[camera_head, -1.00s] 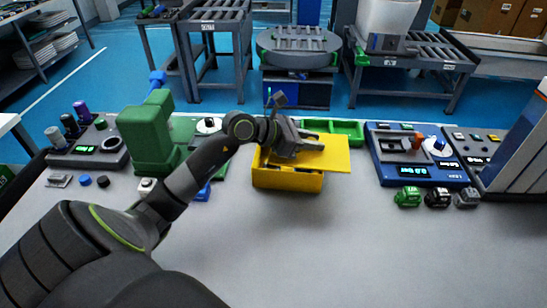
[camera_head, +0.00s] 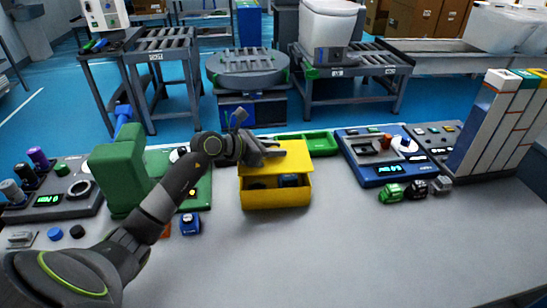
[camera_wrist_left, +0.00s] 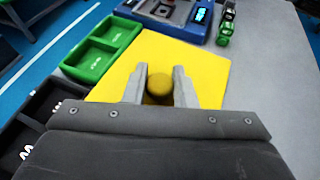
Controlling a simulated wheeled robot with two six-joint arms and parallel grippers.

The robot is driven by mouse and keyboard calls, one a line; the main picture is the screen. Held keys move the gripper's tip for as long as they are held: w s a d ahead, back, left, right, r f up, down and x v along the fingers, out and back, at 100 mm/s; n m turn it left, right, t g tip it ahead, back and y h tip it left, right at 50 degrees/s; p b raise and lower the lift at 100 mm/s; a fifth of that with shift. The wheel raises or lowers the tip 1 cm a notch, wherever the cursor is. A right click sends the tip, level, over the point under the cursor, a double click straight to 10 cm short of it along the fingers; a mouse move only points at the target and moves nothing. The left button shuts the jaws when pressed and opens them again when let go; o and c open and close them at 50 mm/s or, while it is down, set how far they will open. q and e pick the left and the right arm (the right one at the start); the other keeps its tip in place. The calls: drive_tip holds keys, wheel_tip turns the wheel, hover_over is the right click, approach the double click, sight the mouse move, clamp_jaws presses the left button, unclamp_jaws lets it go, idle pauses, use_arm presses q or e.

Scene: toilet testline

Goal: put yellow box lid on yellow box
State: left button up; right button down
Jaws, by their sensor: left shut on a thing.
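The yellow box (camera_head: 276,197) stands on the grey table, with its front opening showing dark items inside. The flat yellow lid (camera_head: 296,158) is over the back part of the box, tilted, with the front of the box uncovered. Whether the lid touches the box rim is unclear. My right gripper is not in view.
A green tray (camera_head: 322,144) lies behind the box. A blue device (camera_head: 378,171) and several small blocks (camera_head: 416,189) are to the right. A green machine (camera_head: 118,172) stands left, near a small blue block (camera_head: 190,223). The front table is clear.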

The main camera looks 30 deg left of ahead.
sight(274, 161)
use_arm(q)
wheel_tip(274, 161, down, 3)
drive_tip(key=shift+f, duration=0.1)
drive_tip(key=shift+f+b, duration=0.55)
drive_tip(key=shift+f, duration=0.05)
drive_tip(key=o, duration=1)
